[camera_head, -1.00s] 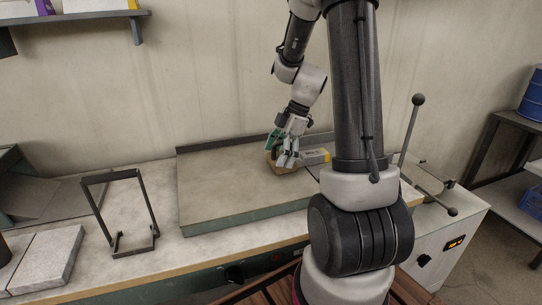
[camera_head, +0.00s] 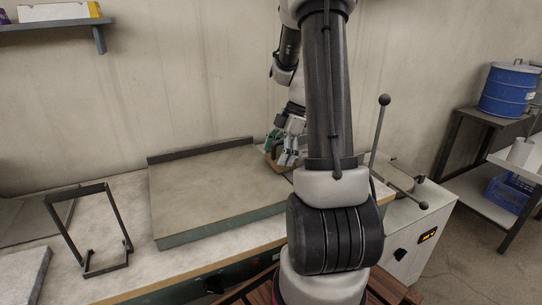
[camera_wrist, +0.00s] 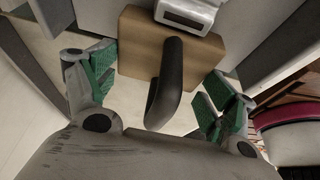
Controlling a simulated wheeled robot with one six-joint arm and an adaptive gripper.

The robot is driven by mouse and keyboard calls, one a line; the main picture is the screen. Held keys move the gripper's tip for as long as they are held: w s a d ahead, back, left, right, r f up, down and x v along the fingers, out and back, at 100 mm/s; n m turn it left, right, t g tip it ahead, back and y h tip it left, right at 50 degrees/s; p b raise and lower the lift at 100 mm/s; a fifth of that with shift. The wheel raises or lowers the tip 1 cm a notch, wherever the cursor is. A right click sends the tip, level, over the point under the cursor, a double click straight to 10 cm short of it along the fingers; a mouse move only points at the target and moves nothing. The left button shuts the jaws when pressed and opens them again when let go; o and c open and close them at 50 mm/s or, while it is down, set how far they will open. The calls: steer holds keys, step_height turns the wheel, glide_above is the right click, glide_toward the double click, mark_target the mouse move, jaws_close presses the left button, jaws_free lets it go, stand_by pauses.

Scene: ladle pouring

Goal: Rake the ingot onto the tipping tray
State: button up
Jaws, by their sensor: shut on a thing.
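A wooden block (camera_wrist: 138,45) with a dark curved handle (camera_wrist: 172,75) is the rake. In the wrist view, the handle stands between my gripper's (camera_wrist: 160,98) green-padded fingers, and the block lies beyond them. A silvery-grey ingot (camera_wrist: 187,13) is at the top edge, against the far side of the block. In the head view, my gripper (camera_head: 289,158) is low at the right end of the broad slab (camera_head: 215,185), with a bit of the block (camera_head: 268,161) showing at its left. My arm hides the ingot there. I cannot tell which surface is the tipping tray.
An upright dark frame (camera_head: 90,230) stands on the bench at left. A blue drum (camera_head: 508,90) stands on a rack further right. The slab's middle is clear.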

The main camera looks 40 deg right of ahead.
steer(key=shift+s+d, duration=0.2)
steer(key=shift+d, duration=0.75)
steer(key=shift+s+d, duration=0.2)
steer(key=shift+d, duration=0.75)
steer(key=shift+w+a, duration=0.2)
steer(key=shift+a, duration=0.85)
steer(key=shift+w+a+r, duration=0.1)
steer(key=shift+a+r, duration=0.15)
steer(key=shift+r, duration=1.5)
steer(key=shift+a+r, duration=0.2)
steer(key=shift+r, duration=1.5)
